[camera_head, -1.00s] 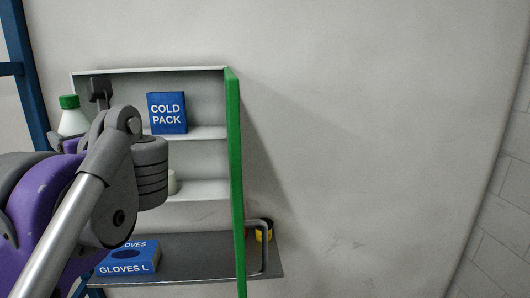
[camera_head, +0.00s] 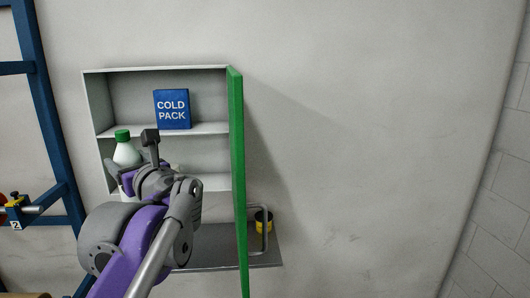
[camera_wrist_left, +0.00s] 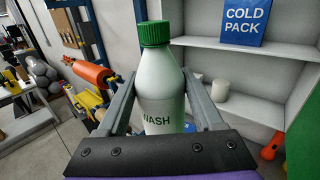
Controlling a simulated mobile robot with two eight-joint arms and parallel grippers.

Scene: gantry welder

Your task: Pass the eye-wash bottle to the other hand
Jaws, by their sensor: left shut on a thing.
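The eye-wash bottle (camera_head: 126,153) is white with a green cap and stands about upright in front of the wall cabinet's left side. In the left wrist view the bottle (camera_wrist_left: 161,85) sits between both fingers, with "WASH" readable on its label. My left gripper (camera_head: 127,172) is shut on its body, below the cap; the gripper also shows in the left wrist view (camera_wrist_left: 162,107). The bottle's lower part is partly hidden by the gripper. My right gripper is in neither view.
The open cabinet (camera_head: 97,105) holds a blue cold pack (camera_head: 172,109) and, lower, a white cylinder (camera_wrist_left: 221,87). Its green door (camera_head: 237,170) stands out at the right. A grey shelf (camera_head: 225,255) below carries a yellow-black roll (camera_head: 263,222). Bare wall lies to the right.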

